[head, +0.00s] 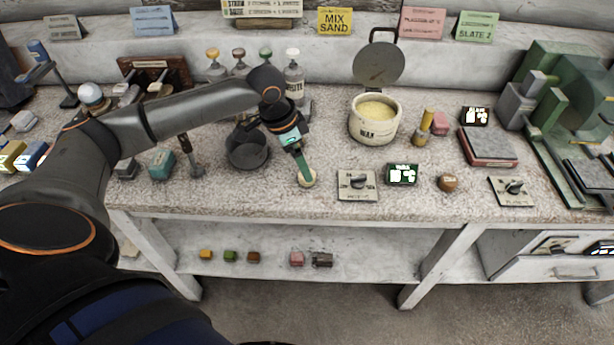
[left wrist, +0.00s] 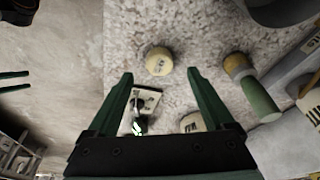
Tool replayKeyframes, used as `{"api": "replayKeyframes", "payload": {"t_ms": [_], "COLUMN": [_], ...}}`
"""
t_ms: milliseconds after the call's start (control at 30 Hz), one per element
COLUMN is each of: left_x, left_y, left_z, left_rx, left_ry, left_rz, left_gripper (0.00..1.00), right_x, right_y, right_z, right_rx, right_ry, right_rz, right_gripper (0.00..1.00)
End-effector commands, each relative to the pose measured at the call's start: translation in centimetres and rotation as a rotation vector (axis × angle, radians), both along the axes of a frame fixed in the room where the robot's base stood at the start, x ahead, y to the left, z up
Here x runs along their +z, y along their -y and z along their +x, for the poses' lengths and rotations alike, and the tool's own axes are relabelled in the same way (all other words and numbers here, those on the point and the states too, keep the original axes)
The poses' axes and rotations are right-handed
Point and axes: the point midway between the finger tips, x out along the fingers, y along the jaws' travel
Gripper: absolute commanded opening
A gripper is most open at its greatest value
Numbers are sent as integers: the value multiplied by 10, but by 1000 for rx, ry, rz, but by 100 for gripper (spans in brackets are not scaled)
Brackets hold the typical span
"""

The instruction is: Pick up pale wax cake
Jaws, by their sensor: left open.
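The pale wax cake (head: 309,183) is a small, round, cream-yellow disc on the speckled bench top, near the front edge. In the left wrist view the cake (left wrist: 159,61) lies just beyond the fingertips, roughly centred between them. My left gripper (head: 305,179) points down at the cake, and its green fingers partly cover it in the head view. In the left wrist view the left gripper (left wrist: 161,75) is open with nothing between its fingers. Two thin green bars (left wrist: 14,80) at the left edge of the wrist view look like my right gripper's fingers; their spread is unclear.
A dark pan (head: 247,150) stands left of the cake. A switch plate (head: 357,186) lies close on the right. The bench's front edge is close.

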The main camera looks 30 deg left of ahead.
Motion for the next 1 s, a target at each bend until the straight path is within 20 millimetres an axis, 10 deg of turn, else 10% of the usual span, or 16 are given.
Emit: {"api": "replayKeyframes", "payload": {"t_ms": [567, 1000], "left_x": [-42, -42], "left_y": [8, 8], "left_z": [9, 9], "left_rx": [-1, -1], "left_ry": [-1, -1], "left_rz": [0, 0], "left_gripper": [85, 36], "right_x": [-1, -1], "right_y": [0, 0], "right_z": [0, 0], "right_rx": [0, 0], "right_ry": [0, 0], "right_rz": [0, 0], "right_gripper": [85, 85]}}
